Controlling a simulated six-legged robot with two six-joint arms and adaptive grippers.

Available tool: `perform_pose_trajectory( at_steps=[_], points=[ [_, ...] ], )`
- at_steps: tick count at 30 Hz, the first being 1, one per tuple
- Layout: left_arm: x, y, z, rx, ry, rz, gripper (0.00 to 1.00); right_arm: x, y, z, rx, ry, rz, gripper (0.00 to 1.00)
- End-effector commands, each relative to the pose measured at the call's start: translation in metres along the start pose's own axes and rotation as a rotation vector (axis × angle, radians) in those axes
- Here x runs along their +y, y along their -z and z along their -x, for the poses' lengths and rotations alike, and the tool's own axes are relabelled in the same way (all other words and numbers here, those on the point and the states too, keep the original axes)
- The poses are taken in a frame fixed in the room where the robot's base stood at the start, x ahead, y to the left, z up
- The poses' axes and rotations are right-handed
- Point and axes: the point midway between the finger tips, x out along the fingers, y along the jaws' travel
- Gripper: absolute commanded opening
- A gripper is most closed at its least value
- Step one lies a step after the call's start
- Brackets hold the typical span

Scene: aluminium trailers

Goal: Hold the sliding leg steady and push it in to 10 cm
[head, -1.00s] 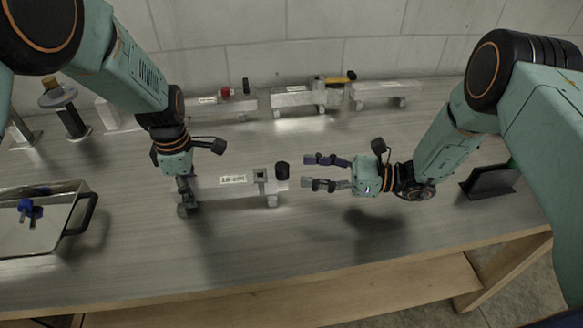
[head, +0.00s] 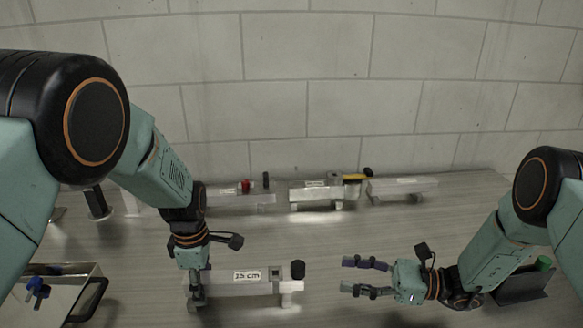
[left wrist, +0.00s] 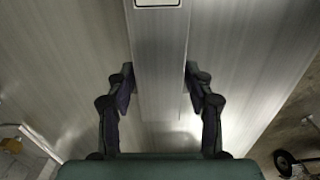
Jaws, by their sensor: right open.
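An aluminium sliding leg (head: 225,288) lies level on the near part of the bench, with a white length label reading about 15 or 25 cm, a small clamp block and a black round knob (head: 298,268) at its right end. My left gripper (head: 196,298) comes down over its left end. In the left wrist view its two fingers (left wrist: 160,82) lie against both sides of the metal bar (left wrist: 160,50), with the label edge beyond. My right gripper (head: 350,275) is open and empty, fingers pointing left, a gap away from the knob.
Several similar aluminium units stand along the back, one with a red knob (head: 245,186), another with a yellow-handled item (head: 354,177). A metal box with a black handle (head: 86,300) is at left. A dark stand (head: 520,288) is at right. A block wall closes the back.

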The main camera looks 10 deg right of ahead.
Motion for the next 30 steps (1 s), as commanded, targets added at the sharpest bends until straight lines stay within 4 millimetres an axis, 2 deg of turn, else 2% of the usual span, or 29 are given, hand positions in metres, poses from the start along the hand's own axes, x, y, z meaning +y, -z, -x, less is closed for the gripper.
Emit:
perform_pose_trajectory(
  at_steps=[3,11,14,17,24,30],
  points=[
    [0.000,0.000,0.000,0.000,0.001,0.000,0.63,0.000,0.000,0.000,0.000,0.000,0.000,0.52],
    [0.000,0.000,0.000,0.000,0.001,0.000,0.63,0.000,0.000,0.000,0.000,0.000,0.000,0.52],
    [0.000,0.000,0.006,0.000,-0.001,0.000,0.63,0.000,0.000,0.000,0.000,0.000,0.000,0.52],
    [0.000,0.000,0.020,0.000,-0.002,0.001,0.63,0.000,0.000,0.000,0.000,0.000,0.000,0.52],
    [0.001,0.000,0.070,0.001,-0.004,0.000,0.63,0.000,0.000,0.000,0.000,0.000,0.000,0.52],
    [0.000,0.000,0.103,0.000,-0.002,0.000,0.63,0.000,0.000,0.000,0.000,0.000,0.000,0.52]
  ],
)
